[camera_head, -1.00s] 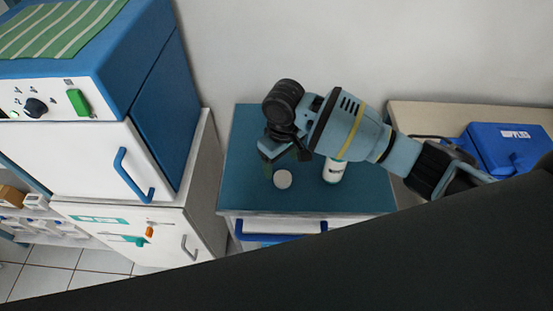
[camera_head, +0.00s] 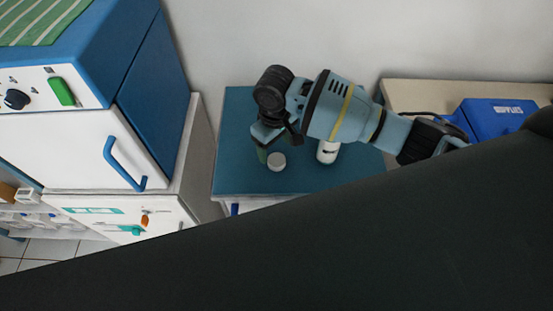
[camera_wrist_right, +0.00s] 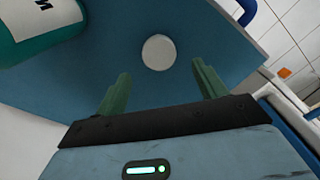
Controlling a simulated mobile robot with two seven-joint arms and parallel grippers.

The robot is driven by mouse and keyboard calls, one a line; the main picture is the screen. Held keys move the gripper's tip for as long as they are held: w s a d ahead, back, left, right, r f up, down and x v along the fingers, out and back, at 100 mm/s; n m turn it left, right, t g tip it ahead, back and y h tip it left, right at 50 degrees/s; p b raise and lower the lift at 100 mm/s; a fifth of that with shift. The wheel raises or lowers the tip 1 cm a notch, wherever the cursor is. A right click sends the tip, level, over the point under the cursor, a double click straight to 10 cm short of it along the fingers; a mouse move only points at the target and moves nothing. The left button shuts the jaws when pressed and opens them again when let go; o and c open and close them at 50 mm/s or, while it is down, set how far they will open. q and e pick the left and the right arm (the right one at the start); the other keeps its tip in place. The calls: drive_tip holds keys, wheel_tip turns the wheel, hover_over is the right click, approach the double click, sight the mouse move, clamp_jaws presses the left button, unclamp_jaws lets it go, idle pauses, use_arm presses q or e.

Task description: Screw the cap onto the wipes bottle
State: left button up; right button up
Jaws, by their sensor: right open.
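The white round cap (camera_head: 276,162) lies on the blue cabinet top (camera_head: 235,178). In the right wrist view the cap (camera_wrist_right: 158,52) shows beyond and between the fingertips, apart from them. My right gripper (camera_head: 268,148) is open and empty, just behind the cap in the head view. Its two green fingers (camera_wrist_right: 163,78) are spread in the wrist view. The wipes bottle (camera_head: 327,152) is white and stands on the cabinet top right of the cap, partly hidden by my right arm. Its white and teal body (camera_wrist_right: 40,25) fills the upper left corner of the wrist view. My left gripper is not seen.
A white and blue cabinet unit (camera_head: 75,140) with a blue handle stands at the left. A blue supplies case (camera_head: 500,122) sits on a beige table at the right. A wall is behind. A large dark shape covers the lower right of the head view.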

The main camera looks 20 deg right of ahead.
sight(277, 159)
drive_tip(key=f, duration=0.4)
drive_tip(key=shift+s+d+f, duration=0.15)
drive_tip(key=shift+s+f, duration=0.1)
drive_tip(key=shift+f, duration=0.3)
drive_tip(key=c, duration=1)
drive_tip(key=shift+c, duration=0.2)
drive_tip(key=shift+r, duration=0.1)
